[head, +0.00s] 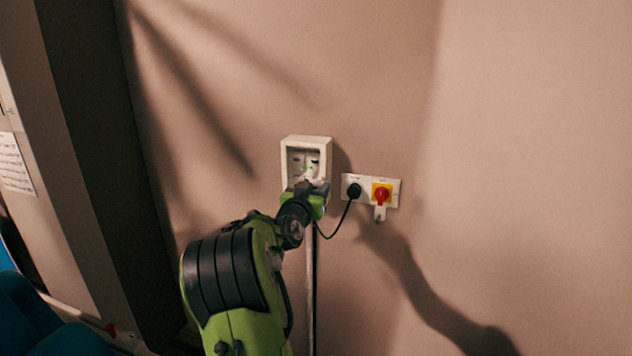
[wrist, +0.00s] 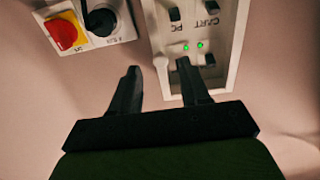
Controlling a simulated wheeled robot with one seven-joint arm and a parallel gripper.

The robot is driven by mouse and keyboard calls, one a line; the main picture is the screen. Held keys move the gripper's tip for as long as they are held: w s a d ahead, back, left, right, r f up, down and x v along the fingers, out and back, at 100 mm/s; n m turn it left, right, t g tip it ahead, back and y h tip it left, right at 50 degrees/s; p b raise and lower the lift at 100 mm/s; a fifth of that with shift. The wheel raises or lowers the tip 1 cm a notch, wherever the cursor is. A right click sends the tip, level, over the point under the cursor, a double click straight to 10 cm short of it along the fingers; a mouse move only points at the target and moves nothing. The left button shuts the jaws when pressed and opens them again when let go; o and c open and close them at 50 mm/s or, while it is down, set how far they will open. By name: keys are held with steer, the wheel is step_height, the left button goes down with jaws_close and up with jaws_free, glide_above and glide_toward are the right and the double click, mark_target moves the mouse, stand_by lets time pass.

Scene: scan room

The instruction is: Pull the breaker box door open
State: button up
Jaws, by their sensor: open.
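The breaker box (head: 307,142) is a white, upright box on the wall, with a recessed front panel. Whether its door is shut or ajar I cannot tell. In the wrist view, the box (wrist: 230,80) fills the upper right, with two green lights and the labels CART and PC. A small pale, knob-like part (wrist: 162,66) shows at its edge, between my fingertips in the picture; contact is unclear. My gripper (head: 313,188) is at the box's lower front and hides part of it. In the wrist view, my gripper (wrist: 158,66) is open, its right finger overlapping the panel.
A white socket plate (head: 360,180) with a black plug (head: 354,190) and a red-and-yellow switch (head: 382,194) is just right of the box. A black cable (head: 339,225) hangs from the plug. A pale vertical conduit (head: 309,265) runs below the box. The wall farther right is bare.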

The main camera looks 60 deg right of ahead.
steer(key=shift+w+d, duration=0.2)
steer(key=shift+d, duration=1.05)
jaws_close()
